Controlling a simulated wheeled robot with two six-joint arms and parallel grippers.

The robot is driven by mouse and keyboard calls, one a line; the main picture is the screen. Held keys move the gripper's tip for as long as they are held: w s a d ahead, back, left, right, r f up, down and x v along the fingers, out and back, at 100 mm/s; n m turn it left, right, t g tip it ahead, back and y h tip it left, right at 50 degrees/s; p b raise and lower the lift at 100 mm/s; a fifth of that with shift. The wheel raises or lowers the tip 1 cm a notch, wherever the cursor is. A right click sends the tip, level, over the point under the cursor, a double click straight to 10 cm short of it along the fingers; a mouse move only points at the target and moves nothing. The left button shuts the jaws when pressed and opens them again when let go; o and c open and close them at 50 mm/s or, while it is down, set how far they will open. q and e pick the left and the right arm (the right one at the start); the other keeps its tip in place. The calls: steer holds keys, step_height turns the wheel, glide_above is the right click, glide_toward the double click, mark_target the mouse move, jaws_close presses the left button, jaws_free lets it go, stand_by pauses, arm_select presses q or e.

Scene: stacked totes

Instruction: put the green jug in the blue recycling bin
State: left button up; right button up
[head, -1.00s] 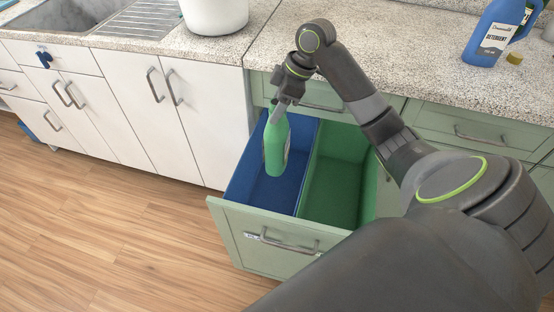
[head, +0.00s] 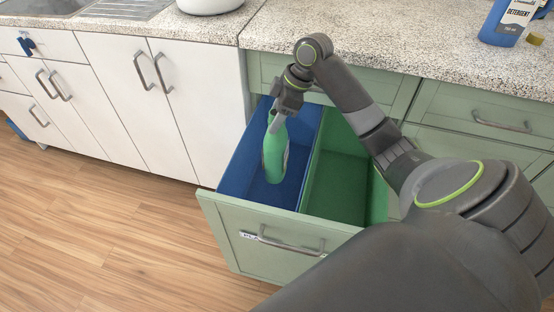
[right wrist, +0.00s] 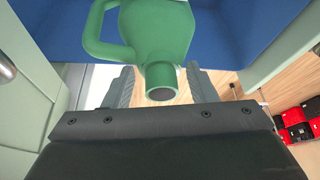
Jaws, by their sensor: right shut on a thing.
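The green jug (head: 275,158), with a pale label on its right side, hangs upright inside the opening of the blue recycling bin (head: 302,160). My right gripper (head: 277,122) is above it and shut on its neck. In the right wrist view the jug (right wrist: 165,30) shows its handle and spout between the two fingers (right wrist: 160,82), with the blue bin (right wrist: 245,28) behind it. I cannot tell whether the jug's base touches the bin floor. My left gripper is not in view.
The bins sit in a pulled-out green drawer (head: 285,232). A green bin (head: 340,180) is to the right of the blue one. The speckled counter (head: 400,48) lies behind, with a blue detergent bottle (head: 503,22). Wooden floor (head: 95,225) is clear at left.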

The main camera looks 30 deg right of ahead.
mark_target(275, 150)
step_height(275, 150, down, 10)
steer(key=shift+r+b, duration=0.15)
steer(key=shift+b, duration=0.9)
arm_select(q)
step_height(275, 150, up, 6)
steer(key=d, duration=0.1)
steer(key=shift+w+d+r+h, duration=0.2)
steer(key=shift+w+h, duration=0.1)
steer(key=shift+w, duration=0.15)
arm_select(e)
steer(key=shift+f, duration=0.25)
steer(key=shift+f, duration=0.15)
steer(key=o, duration=1.5)
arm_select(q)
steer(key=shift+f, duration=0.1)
